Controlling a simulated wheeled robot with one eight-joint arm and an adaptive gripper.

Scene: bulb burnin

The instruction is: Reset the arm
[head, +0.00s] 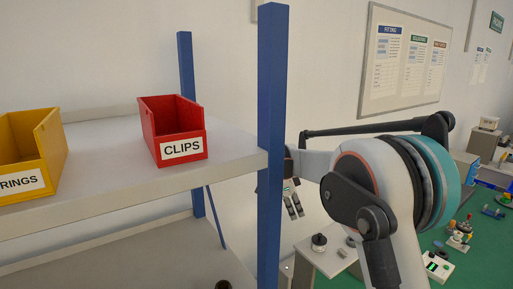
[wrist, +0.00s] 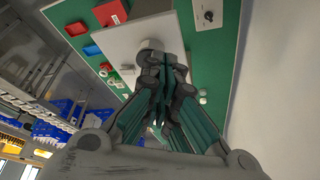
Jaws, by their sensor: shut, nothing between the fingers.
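My arm reaches in from the right of the head view. My gripper (head: 293,207) hangs beyond the blue shelf post, above a small grey stand. In the wrist view my gripper (wrist: 166,68) shows with its fingers together and nothing between them.
A shelf (head: 112,184) at left carries a red CLIPS bin (head: 173,118) and a yellow bin (head: 50,140). Its blue post (head: 272,140) stands close to my arm. A green bench (head: 480,255) with several small parts lies at right. A notice board (head: 405,105) hangs behind.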

